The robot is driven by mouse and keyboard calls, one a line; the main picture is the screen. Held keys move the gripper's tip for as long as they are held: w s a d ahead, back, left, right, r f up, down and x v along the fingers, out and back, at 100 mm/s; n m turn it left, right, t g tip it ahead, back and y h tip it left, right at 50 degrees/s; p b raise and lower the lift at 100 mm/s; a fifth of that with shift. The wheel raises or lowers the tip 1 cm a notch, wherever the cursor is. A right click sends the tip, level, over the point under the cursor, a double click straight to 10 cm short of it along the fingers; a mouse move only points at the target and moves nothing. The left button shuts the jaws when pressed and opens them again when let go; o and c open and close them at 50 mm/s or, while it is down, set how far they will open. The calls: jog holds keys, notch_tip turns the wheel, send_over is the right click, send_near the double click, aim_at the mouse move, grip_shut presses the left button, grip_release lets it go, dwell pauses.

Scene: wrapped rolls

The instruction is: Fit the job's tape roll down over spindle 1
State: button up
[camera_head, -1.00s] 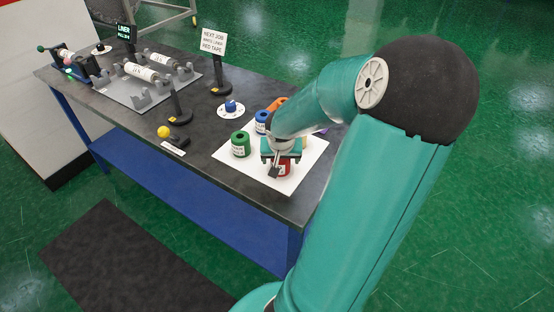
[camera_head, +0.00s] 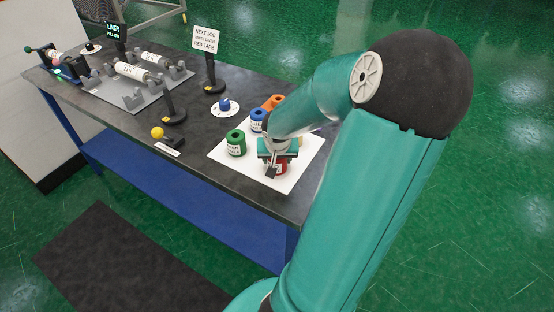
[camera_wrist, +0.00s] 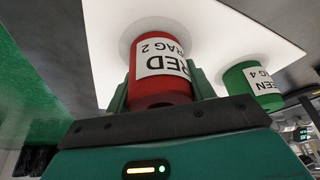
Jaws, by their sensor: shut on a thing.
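The red tape roll (camera_wrist: 160,88), labelled "RED" and "2", stands between the two fingers of my gripper (camera_wrist: 159,94) in the wrist view. The fingers are shut on its sides. In the head view my gripper (camera_head: 277,158) hides most of the red roll (camera_head: 281,168), over the front of the white mat (camera_head: 262,177). I cannot tell whether its base touches the mat. A blue-topped post on a white disc (camera_head: 224,107) stands left of the mat. Another white disc with a dark post (camera_head: 91,48) is at the far left. I cannot read which is spindle 1.
Green (camera_head: 236,143), blue (camera_head: 258,119) and orange (camera_head: 278,101) rolls stand close by on the mat. A sign (camera_head: 206,39) reads "NEXT JOB", white liner, red tape. White rolls (camera_head: 132,72) lie in cradles at left. A yellow ball-topped knob (camera_head: 157,132) is at the front edge.

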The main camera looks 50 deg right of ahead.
jog(key=shift+r, duration=0.15)
notch_tip(320, 180, up, 10)
dwell(0.7)
